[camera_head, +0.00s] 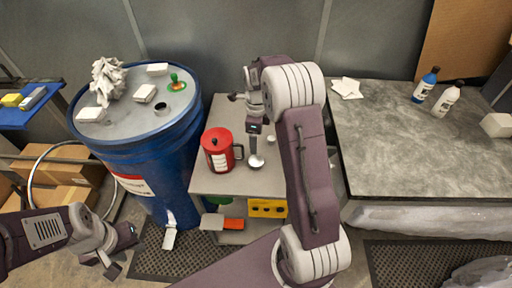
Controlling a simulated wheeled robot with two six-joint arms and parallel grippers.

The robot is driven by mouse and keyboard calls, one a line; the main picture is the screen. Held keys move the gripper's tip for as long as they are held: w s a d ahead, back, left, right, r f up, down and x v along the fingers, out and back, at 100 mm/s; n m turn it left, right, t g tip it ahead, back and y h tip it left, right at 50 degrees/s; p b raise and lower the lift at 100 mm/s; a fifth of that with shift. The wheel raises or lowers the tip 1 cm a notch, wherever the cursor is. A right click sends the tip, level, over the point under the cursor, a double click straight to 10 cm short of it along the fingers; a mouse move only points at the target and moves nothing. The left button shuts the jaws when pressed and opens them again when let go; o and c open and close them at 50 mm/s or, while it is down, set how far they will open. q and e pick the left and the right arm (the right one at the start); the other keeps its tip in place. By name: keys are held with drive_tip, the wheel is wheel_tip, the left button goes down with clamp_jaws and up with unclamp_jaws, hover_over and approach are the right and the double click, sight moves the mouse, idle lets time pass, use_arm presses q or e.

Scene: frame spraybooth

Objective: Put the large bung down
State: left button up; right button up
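I cannot pick out the large bung for certain. A pale round piece (256,161) shows at the lower end of a dark upright part, below my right gripper (247,112). It is over or on the grey side table (208,181); contact is unclear. A smaller white round piece (271,139) lies beside it. My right arm hides part of this gripper, so its hold is unclear. My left gripper (121,252) is low at the left, with fingers apart and empty. The blue drum (184,146) has a dark round opening (163,109) in its top.
A red canister (219,150) stands on the side table. White blocks, a crumpled cloth (107,79) and a green-and-red item (176,84) lie on the drum. The grey bench (415,145) at right is mostly clear, with two bottles (425,86) at its back.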

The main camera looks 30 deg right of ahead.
drive_tip(key=s+a+n, duration=0.5)
drive_tip(key=s+n, duration=0.4)
drive_tip(key=n, duration=0.3)
drive_tip(key=s+a+n+t, duration=0.1)
drive_tip(key=s+a+n, duration=0.5)
drive_tip(key=s+n, duration=0.3)
drive_tip(key=n, duration=0.4)
drive_tip(key=shift+f+n, duration=0.3)
drive_tip(key=shift+s, duration=0.1)
